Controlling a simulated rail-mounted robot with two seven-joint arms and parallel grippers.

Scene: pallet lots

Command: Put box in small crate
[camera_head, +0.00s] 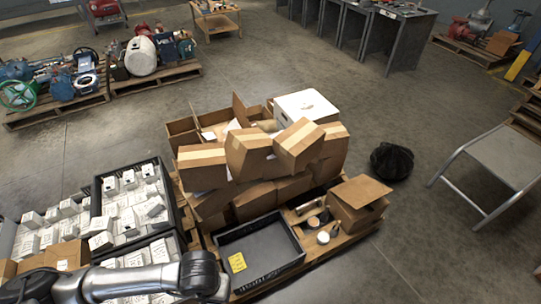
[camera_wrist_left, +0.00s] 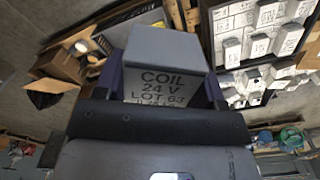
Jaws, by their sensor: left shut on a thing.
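A grey box (camera_wrist_left: 160,52) marked COIL 24 V LOT 63 is in my left gripper (camera_wrist_left: 160,88), whose fingers close on its two sides in the left wrist view. In the head view my left wrist comes in at the bottom, beside the left edge of the small black crate; the held box cannot be made out there. The small crate (camera_head: 289,265) is open-topped and looks empty except for a yellow label on its near left part. My right gripper is not in view.
Black crates (camera_head: 160,168) of white boxes stand at the left. Cardboard cartons (camera_head: 247,152) are piled behind the small crate. Cans and an open carton (camera_head: 357,201) lie to its right. A black bag (camera_head: 391,161) and a metal stand (camera_head: 492,165) are farther right.

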